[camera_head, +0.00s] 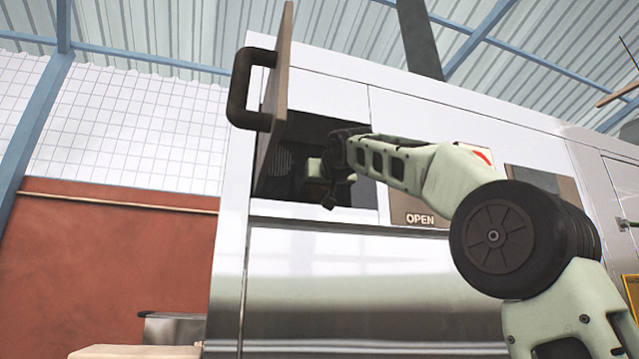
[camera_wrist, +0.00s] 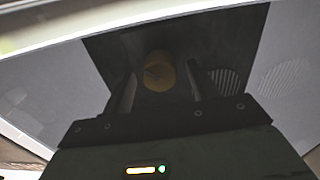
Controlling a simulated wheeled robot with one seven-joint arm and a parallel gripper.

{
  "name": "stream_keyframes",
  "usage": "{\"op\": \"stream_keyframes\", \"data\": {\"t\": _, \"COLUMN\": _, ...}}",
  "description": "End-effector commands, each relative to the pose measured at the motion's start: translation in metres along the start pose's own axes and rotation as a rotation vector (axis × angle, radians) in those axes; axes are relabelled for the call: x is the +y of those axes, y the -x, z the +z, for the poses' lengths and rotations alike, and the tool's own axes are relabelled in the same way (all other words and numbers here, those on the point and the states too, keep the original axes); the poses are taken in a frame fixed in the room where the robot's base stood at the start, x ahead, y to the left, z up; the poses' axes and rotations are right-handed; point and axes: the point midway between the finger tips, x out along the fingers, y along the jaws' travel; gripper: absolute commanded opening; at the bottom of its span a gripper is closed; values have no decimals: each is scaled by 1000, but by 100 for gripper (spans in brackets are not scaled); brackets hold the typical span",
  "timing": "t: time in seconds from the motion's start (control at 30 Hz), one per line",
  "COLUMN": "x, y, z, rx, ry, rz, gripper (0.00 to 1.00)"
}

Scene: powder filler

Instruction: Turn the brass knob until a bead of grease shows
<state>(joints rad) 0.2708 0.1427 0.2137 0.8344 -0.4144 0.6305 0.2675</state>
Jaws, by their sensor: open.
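The brass knob (camera_wrist: 158,70) shows in the wrist view inside a dark recess. It is round and dull gold, with a darker line or slot across its face. My gripper (camera_wrist: 160,78) is open, with one finger to the left and one to the right of the knob. I see gaps beside the knob; whether its fingertips reach level with it I cannot tell. In the head view my gripper (camera_head: 317,172) is at the opening of the machine's dark compartment (camera_head: 279,185), and the knob is hidden there. I see no grease bead in either view.
An open hatch door (camera_head: 274,105) with a thick black handle (camera_head: 238,90) stands left of my gripper. Round vent grilles (camera_wrist: 226,80) show right of the knob. A panel marked OPEN (camera_head: 420,218) is right of the compartment. A metal container (camera_head: 172,328) stands low at left.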

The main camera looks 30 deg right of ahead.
Motion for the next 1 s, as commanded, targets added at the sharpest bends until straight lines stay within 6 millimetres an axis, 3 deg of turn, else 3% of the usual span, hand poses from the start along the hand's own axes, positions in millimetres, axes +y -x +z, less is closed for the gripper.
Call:
{"op": "stream_keyframes", "data": {"t": 0.17, "x": 0, "y": 0, "z": 0, "rx": 0, "ry": 0, "rz": 0, "gripper": 59}}
{"op": "stream_keyframes", "data": {"t": 0.33, "x": 0, "y": 0, "z": 0, "rx": 0, "ry": 0, "rz": 0, "gripper": 14}}
{"op": "stream_keyframes", "data": {"t": 0.67, "x": 0, "y": 0, "z": 0, "rx": -1, "ry": -27, "rz": 1, "gripper": 14}}
{"op": "stream_keyframes", "data": {"t": 1.0, "x": 0, "y": 0, "z": 1, "rx": -5, "ry": -226, "rz": 0, "gripper": 14}}
